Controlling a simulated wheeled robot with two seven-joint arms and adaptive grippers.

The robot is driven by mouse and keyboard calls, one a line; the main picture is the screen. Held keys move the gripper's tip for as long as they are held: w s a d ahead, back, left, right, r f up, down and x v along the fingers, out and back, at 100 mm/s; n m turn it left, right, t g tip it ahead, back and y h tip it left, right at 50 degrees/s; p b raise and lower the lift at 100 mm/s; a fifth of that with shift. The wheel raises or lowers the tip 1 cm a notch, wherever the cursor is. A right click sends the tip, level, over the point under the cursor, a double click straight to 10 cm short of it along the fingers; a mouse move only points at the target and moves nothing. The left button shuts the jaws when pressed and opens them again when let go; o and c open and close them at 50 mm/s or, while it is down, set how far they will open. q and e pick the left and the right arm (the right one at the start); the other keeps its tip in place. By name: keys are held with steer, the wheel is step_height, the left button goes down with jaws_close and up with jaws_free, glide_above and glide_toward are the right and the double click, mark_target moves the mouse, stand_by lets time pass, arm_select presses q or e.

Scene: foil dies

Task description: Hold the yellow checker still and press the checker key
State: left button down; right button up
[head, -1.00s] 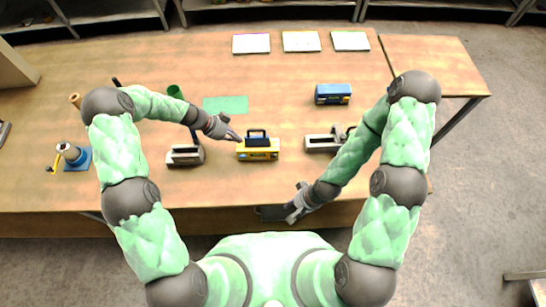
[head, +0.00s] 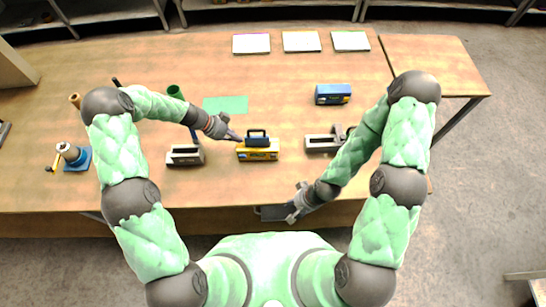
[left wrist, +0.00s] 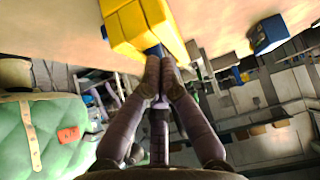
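The yellow checker (head: 258,154) stands near the front middle of the table, with a dark blue block and a dark handle on top. My left gripper (head: 238,137) is at its left end. In the left wrist view the checker (left wrist: 140,25) is just ahead of the left fingertips (left wrist: 160,62). The fingers are drawn together at a small dark blue part on the checker's near face; I cannot tell whether they touch or grip it. My right gripper (head: 292,208) is away from the checker, low at the table's front edge, and its opening is unclear.
A grey device (head: 185,155) stands left of the checker and another (head: 322,143) right of it. A blue box (head: 332,94) is behind on the right. A green mat (head: 226,104) and white panels (head: 301,41) lie farther back. Bare table lies between these things.

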arm_select(q)
steer(key=shift+f+b, duration=0.8)
steer(key=shift+b, duration=0.35)
arm_select(e)
steer(key=shift+f, duration=1.15)
arm_select(q)
steer(key=shift+s+f, duration=0.1)
steer(key=shift+s, duration=0.05)
arm_select(e)
jaws_close()
stand_by(1.3)
